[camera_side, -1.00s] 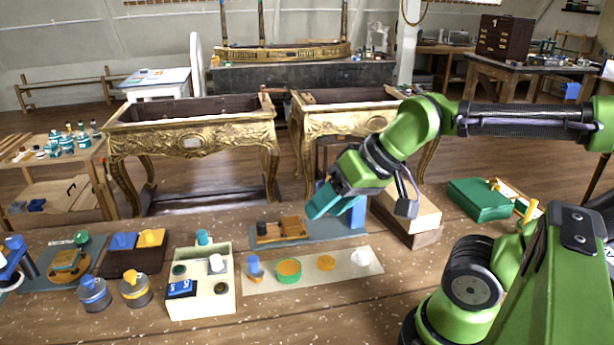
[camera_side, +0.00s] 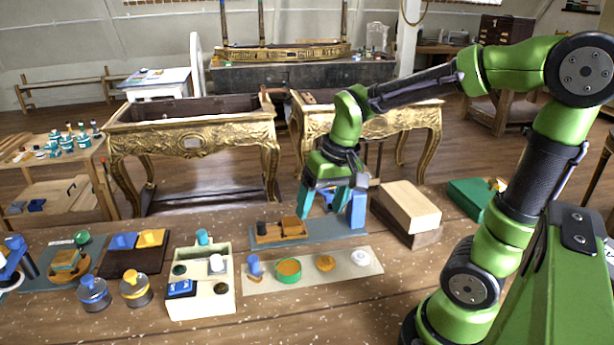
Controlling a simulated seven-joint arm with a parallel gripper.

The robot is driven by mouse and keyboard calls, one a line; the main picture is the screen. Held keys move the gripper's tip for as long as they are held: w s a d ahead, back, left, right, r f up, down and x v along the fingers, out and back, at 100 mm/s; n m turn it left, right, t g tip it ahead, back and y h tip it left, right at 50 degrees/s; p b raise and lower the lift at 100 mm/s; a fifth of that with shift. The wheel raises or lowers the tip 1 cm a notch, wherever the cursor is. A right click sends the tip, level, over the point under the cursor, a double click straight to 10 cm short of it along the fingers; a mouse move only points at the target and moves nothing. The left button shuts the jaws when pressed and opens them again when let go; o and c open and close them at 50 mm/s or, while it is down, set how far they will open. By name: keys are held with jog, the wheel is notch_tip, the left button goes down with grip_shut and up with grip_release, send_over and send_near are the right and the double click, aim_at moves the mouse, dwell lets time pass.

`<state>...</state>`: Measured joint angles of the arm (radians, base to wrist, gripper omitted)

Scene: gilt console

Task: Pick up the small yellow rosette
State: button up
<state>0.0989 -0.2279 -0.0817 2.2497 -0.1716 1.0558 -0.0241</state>
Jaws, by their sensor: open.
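The small yellow rosette (camera_side: 325,263) is a round yellow-orange piece lying flat on a pale strip (camera_side: 307,282) at the front of the bench. A green-rimmed disc (camera_side: 289,270) lies to its left and a white rosette (camera_side: 361,258) to its right. My gripper (camera_side: 332,202) points down above the blue-grey mat, behind and above the yellow rosette. Its teal fingers are spread and hold nothing. It does not touch the rosette.
A wooden block (camera_side: 410,206) stands to the right. A cream box (camera_side: 200,286) stands left of the strip.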

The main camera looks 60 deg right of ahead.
jog(key=w+d+f+g, duration=0.2)
jog(key=d, duration=0.3)
send_over(327, 261)
jog(key=shift+m+g+h, duration=0.3)
jog(key=shift+h, duration=0.1)
jog(key=f, duration=1.1)
jog(key=shift+w+f, duration=0.15)
jog(key=shift+w, duration=0.1)
jog(key=shift+s+f, duration=0.15)
jog(key=shift+f, duration=1.25)
jog(key=shift+s+f, duration=0.1)
jog(key=shift+f, duration=1.25)
jog(key=shift+c, duration=0.2)
